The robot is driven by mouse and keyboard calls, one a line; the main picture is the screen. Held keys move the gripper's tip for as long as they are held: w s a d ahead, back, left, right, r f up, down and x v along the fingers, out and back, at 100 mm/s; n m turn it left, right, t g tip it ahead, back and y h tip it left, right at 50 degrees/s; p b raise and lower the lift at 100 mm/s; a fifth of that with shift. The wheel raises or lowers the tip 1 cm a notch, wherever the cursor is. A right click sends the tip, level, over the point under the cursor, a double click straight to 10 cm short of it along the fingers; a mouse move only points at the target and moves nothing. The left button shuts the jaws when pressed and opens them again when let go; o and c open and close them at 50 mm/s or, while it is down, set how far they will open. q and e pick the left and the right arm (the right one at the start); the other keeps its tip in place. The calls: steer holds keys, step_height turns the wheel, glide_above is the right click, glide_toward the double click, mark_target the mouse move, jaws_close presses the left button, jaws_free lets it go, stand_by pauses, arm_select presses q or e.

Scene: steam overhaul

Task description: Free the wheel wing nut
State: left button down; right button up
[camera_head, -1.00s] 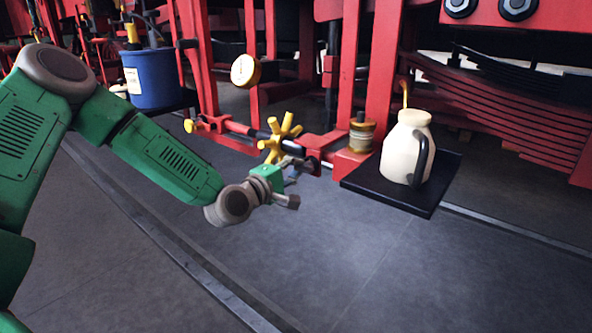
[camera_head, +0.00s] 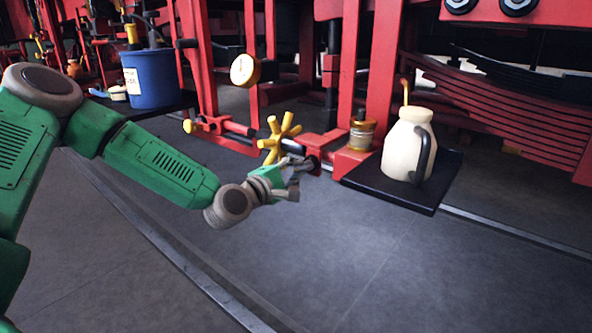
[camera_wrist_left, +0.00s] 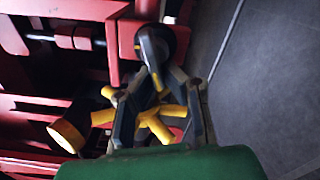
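The yellow spoked handwheel (camera_head: 278,138) sits on the red frame, and its spokes (camera_wrist_left: 155,125) show behind my left fingers in the left wrist view. Right of it, a dark round fitting with a grey wing, which I take as the wheel wing nut (camera_wrist_left: 153,45), stands at the red block. My left gripper (camera_head: 297,176) reaches in from the left, in front of this fitting. In the left wrist view its fingers (camera_wrist_left: 160,75) converge on the grey wing from both sides. The fingertips partly hide the wing. My right gripper is not in view.
A black shelf (camera_head: 430,203) with a cream jug (camera_head: 408,148) juts out at the right. An amber jar (camera_head: 361,134) stands on the red frame. A yellow round knob (camera_head: 245,70) is above the handwheel. A blue bucket (camera_head: 153,80) is at upper left. The floor in front is clear.

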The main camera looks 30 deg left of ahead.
arm_select(q)
steer(key=c, duration=1.7)
jaws_free()
steer(key=shift+d+f, duration=0.2)
steer(key=shift+f, duration=0.1)
steer(key=shift+r, duration=0.15)
steer(key=shift+s, duration=0.15)
steer(key=s, duration=1.1)
steer(key=shift+s+a, duration=0.35)
steer(key=shift+a, duration=0.05)
steer(key=shift+a, duration=0.1)
